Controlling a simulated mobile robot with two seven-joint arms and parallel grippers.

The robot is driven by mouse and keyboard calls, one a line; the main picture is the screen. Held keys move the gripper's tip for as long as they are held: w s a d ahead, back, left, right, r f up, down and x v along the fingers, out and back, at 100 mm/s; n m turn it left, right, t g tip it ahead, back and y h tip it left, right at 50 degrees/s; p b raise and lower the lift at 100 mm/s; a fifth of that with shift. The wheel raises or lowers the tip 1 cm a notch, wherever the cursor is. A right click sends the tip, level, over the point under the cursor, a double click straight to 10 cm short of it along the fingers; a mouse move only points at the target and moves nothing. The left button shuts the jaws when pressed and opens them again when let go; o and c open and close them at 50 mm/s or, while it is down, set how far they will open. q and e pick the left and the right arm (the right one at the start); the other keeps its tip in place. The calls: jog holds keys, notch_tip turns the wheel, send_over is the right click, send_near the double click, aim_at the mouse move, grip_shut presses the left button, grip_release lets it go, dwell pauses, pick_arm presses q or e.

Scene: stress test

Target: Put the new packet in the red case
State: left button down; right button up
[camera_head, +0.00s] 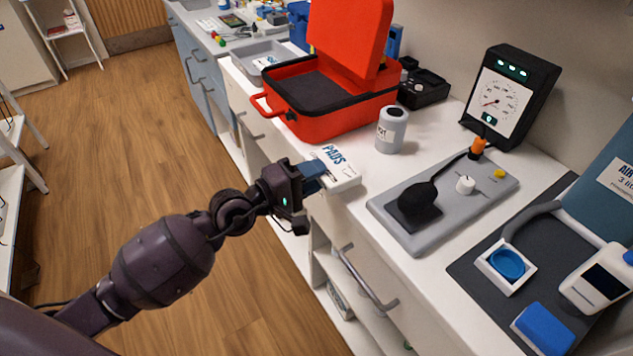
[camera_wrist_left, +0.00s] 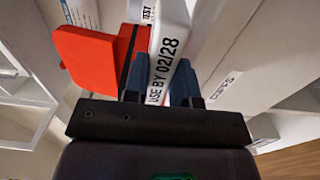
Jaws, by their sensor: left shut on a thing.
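The red case (camera_head: 345,123) stands on the counter with its lid up and its dark interior showing. My left gripper (camera_head: 318,173) is shut on a white packet marked PADS (camera_head: 343,168) at the counter's front edge, nearer to me than the case. I cannot tell whether the packet touches the counter. In the left wrist view the packet (camera_wrist_left: 169,38) stands between the two blue-grey fingers and reads USE BY 02/28. The red case (camera_wrist_left: 85,55) shows beyond it there. My right gripper is not in view.
A grey canister (camera_head: 391,130) stands right of the case, close to the packet. A grey board with a black bulb (camera_head: 408,235) and a dial gauge (camera_head: 510,97) are further right. A grey tray (camera_head: 262,56) lies behind the case. A drawer handle (camera_head: 365,280) sticks out below.

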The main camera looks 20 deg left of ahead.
pick_arm(q)
jog(key=shift+f, duration=0.9)
jog(key=shift+f, duration=0.1)
jog(key=shift+f+b, duration=0.15)
jog(key=shift+b, duration=0.15)
jog(key=c, duration=0.9)
grip_release()
jog(key=b+v, duration=0.1)
jog(key=v, duration=1.1)
jog(key=shift+b, duration=0.35)
